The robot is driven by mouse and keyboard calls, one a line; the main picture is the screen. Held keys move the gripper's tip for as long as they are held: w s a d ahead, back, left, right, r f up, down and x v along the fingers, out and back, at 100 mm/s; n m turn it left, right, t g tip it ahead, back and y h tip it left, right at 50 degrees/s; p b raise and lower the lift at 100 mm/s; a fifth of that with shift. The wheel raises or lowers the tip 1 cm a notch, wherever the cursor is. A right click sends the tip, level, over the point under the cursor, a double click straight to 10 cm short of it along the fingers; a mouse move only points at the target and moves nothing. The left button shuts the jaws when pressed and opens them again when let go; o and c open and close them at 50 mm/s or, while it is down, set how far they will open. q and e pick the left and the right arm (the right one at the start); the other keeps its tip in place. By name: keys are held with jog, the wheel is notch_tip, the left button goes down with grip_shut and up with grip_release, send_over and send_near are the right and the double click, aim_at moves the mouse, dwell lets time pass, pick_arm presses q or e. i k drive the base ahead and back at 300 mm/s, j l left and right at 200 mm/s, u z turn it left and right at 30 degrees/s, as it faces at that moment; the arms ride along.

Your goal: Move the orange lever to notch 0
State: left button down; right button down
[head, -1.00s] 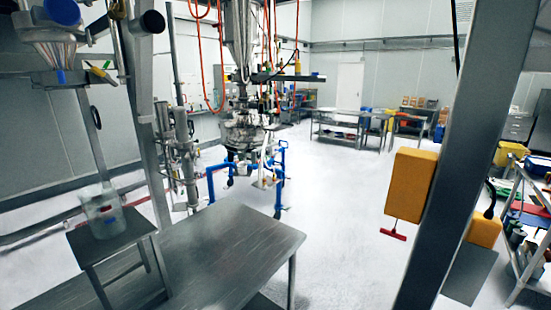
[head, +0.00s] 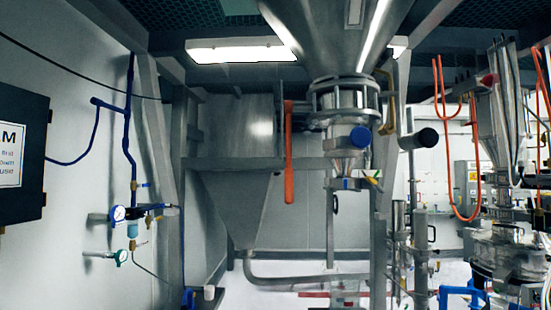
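The orange lever (head: 289,165) hangs straight down in the head view, a little right of the middle. Its upper end meets a bracket beside the ringed valve collar (head: 345,100) under the big steel hopper (head: 335,30). The notches and their numbers are too small to make out. Neither of my grippers shows in this view.
A steel frame post (head: 178,190) stands left of the lever. A black box (head: 20,155) and blue pipes with gauges (head: 118,213) are on the left wall. Steel processing equipment with orange hoses (head: 462,150) stands at the right. A grey pipe (head: 300,281) runs low across the middle.

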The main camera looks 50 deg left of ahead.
aim_at(288, 192)
jog(key=u, duration=1.45)
